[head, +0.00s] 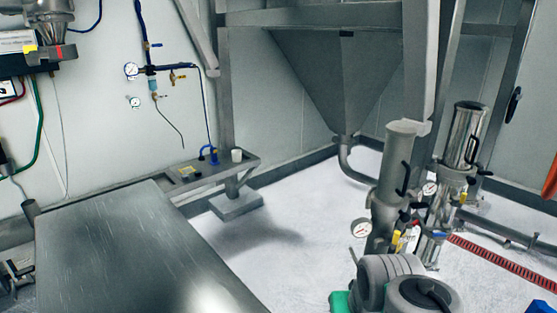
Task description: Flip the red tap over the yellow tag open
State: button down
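A small red part (59,54) shows at the upper left, below a metal hopper-like machine, with a yellow tag (30,48) to its left. Another yellow tag (397,238) is low on the grey upright cylinder at the right, with a small red part (414,230) beside it. I cannot tell which of these red parts is the tap, or whether it is open or shut. My gripper is not in view.
A steel table (130,240) fills the lower left. A narrow shelf (215,172) runs along the wall behind it. A large grey hopper (345,80) stands at the back. Metal cylinders (465,135) and gauges (361,228) stand at the right. The white floor (300,215) between is clear.

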aim_at(413, 225)
jog(key=z, duration=0.5)
jog(key=k, duration=0.55)
jog(key=z, duration=0.7)
jog(key=i, duration=1.05)
jog(key=u, duration=0.5)
